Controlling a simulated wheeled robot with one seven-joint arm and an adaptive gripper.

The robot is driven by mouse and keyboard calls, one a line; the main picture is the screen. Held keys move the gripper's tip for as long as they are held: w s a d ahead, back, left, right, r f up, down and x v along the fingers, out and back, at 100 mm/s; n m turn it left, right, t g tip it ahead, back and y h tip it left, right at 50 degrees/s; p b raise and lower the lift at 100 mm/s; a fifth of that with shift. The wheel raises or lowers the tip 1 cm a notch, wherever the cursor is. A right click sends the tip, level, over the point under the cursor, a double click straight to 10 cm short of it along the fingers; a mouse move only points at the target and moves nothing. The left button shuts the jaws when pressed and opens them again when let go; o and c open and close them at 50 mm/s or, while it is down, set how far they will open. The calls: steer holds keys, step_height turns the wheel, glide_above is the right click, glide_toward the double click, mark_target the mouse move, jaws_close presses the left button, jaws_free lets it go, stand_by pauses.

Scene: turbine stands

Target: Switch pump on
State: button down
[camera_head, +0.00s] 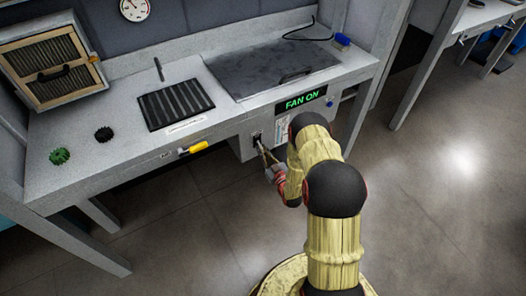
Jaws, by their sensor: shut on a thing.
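A grey control box (233,148) hangs on the front of the workbench. Its green display (306,98) reads "FAN ON". My gripper (257,141) is at the front of this box, with its fingertips at a small dark switch (256,136). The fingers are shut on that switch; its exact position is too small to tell. My yellow arm hides part of the box's right side. A blue knob (330,103) shows to the right of the display. No label reading "pump" can be made out.
The workbench (75,121) carries a dark grille (176,103), a grey lid (272,62), a green knob (60,156), a black knob (104,134) and a framed filter (52,68). A yellow handle (193,149) juts from the front edge. The floor on the right is clear.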

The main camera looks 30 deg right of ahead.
steer(key=shift+w+r+g+p, duration=0.1)
steer(key=shift+r+g+p, duration=0.65)
steer(key=shift+g+p, duration=1.15)
steer(key=shift+w+r+g+p, duration=0.1)
steer(key=shift+r+g+p, duration=0.9)
steer(key=shift+p, duration=1.55)
steer(key=shift+w+r+g+p, duration=0.1)
steer(key=shift+r+g+p, duration=0.4)
steer(key=shift+g+p, duration=1.5)
steer(key=shift+p, duration=0.3)
steer(key=c, duration=2)
jaws_free()
steer(key=shift+o, duration=0.6)
steer(key=shift+s+r, duration=0.1)
steer(key=d+v, duration=0.1)
steer(key=v, duration=1)
steer(key=shift+s+a+r, duration=0.25)
steer(key=shift+s+a, duration=0.05)
steer(key=shift+a, duration=0.15)
